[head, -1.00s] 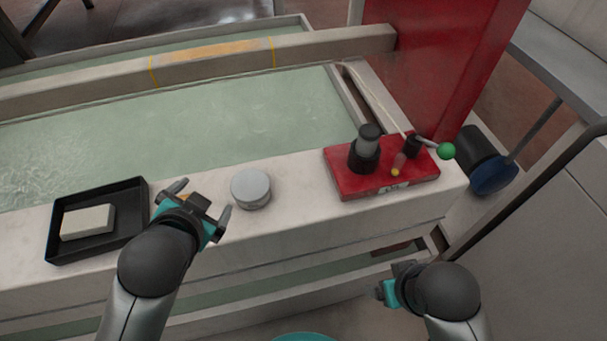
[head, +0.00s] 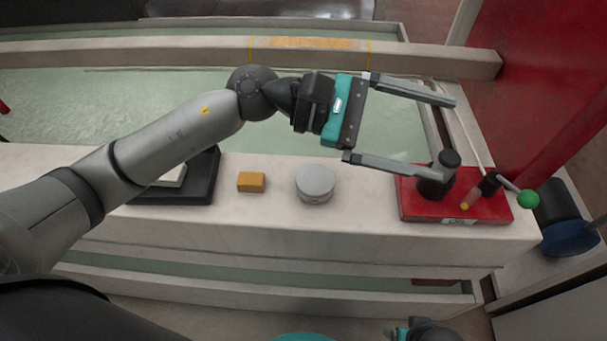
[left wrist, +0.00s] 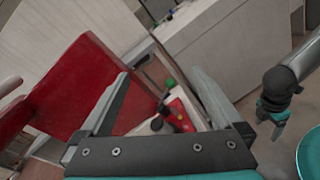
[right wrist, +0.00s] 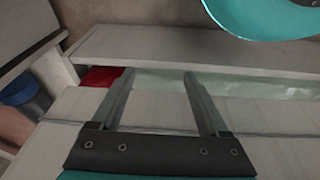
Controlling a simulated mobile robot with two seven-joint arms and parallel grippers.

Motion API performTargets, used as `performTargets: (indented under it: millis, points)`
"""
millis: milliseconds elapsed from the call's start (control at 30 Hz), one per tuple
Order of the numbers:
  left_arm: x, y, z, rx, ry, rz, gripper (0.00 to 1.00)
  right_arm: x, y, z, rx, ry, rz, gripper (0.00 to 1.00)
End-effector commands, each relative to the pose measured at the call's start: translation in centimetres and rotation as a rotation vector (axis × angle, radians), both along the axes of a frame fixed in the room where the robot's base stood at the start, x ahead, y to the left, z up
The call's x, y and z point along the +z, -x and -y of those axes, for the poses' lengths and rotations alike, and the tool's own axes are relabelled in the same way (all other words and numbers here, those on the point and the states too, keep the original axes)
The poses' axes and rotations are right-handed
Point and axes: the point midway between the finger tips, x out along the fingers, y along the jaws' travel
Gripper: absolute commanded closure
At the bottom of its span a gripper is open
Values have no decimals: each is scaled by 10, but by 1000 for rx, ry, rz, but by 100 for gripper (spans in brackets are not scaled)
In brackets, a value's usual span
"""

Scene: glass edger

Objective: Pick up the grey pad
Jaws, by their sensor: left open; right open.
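A round grey pad (head: 316,183) lies on the pale stone ledge (head: 270,222), between a small orange block and a red base. My left gripper (head: 448,138) is open and empty. In the head view it reaches above the green water, pointing right, with its lower finger partly over the red base; the pad is below and left of it. The left wrist view shows its open fingers (left wrist: 158,72) but not the pad. My right gripper is at the bottom edge of the head view; its wrist view shows it open and empty (right wrist: 159,73), with no pad there.
The orange block (head: 251,182) is left of the pad. A black tray (head: 203,190) with a pale block (head: 173,176) is partly hidden by my left arm. The red base (head: 415,210) carries dark upright parts and a green-ball lever (head: 528,199). A red panel (head: 560,90) rises behind.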

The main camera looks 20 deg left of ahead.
Motion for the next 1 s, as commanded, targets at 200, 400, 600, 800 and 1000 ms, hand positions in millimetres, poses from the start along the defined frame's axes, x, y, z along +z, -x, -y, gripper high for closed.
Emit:
performTargets:
  millis: [200, 400, 600, 800, 1000]
  points:
    - [-81, -11, -73, -263, -603, 399, 0, -32, 10, 3, 2, 4, -16, 22]
    - [-112, -33, -184, -508, -1084, 548, 0, -55, 20, 6, 4, 6, -26, 22]
    - [-106, -41, -261, -664, -1352, 541, 0, -68, 26, 8, 5, 8, -30, 22]
    - [-111, -41, -282, -712, -1416, 524, 0, -68, 26, 6, 5, 5, -29, 22]
    - [-137, -40, -281, -713, -1413, 524, 0, -53, 18, -1, 4, -2, -26, 22]
